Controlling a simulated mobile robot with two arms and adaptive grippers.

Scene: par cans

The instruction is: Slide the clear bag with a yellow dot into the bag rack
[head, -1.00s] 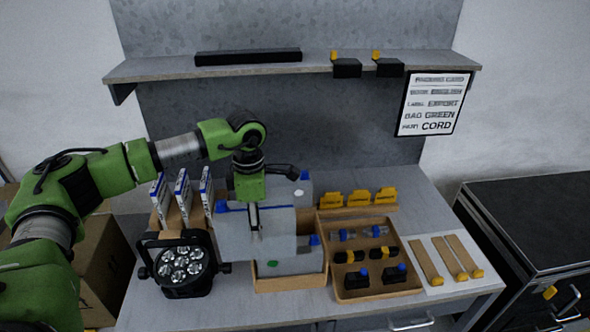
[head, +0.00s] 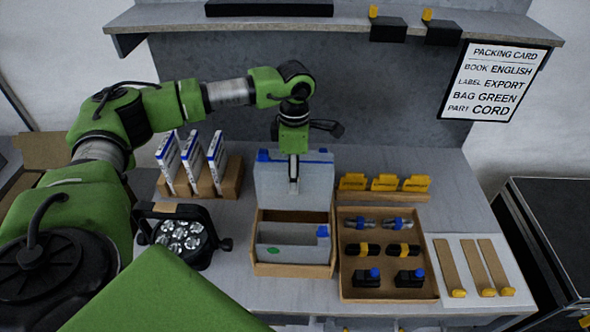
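My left gripper (head: 293,178) points down and its narrow fingers are shut on the upper middle of a clear grey bag (head: 265,188) with blue at its top edge. This bag stands upright at the back of the brown bag rack (head: 293,270). Its lower edge is hidden, so I cannot tell how deep it sits. No yellow dot shows on it. Another clear bag (head: 300,252) sits in the front of the rack, with a green dot and a blue corner tab. My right gripper is not in view.
A par can light (head: 180,235) stands left of the rack, with upright white-blue boxes (head: 190,160) behind it. A parts tray (head: 388,285) is close on the right. A packing card (head: 495,80) hangs behind.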

